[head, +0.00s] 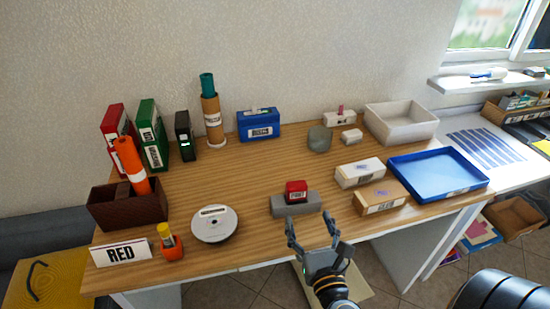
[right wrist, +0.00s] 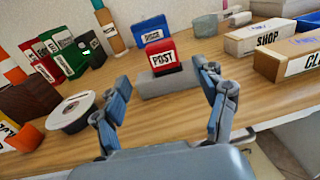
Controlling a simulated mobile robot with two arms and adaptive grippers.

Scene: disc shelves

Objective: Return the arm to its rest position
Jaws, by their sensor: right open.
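My right gripper (head: 314,228) is open and empty in the head view, at the front edge of the wooden desk. Its two fingers also show apart in the right wrist view (right wrist: 165,110). Just beyond them a red box labelled POST (head: 296,190) sits on a grey block (head: 290,207). The red box also shows between the fingers in the right wrist view (right wrist: 163,57), farther off and not touched. My left gripper is not in view. A dark rounded part shows at the lower right of the head view.
A white disc (head: 214,224), a RED sign (head: 121,253) and an orange bottle (head: 169,245) stand at the left front. Binders (head: 153,140) are at the back left. Labelled boxes (head: 380,197) and a blue tray (head: 440,186) are at right. The desk's middle is clear.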

